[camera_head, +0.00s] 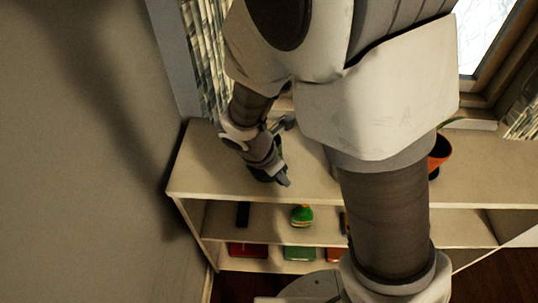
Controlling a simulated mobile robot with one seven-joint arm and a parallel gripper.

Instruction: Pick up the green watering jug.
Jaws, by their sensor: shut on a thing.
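My gripper (281,179) points down at the left part of the shelf unit's top board. A dark green thing, which looks like the watering jug (261,174), shows as a small patch right beside the fingers. Most of it is hidden behind my wrist and gripper. The gripper appears shut on it. I cannot tell whether the jug touches the board or is lifted.
The shelf unit (205,176) stands by a wall (90,150) on the left and a window behind. A green object with an orange part (302,215) and a dark upright object (242,214) stand on the middle shelf. An orange plant pot (440,151) is on the top at right.

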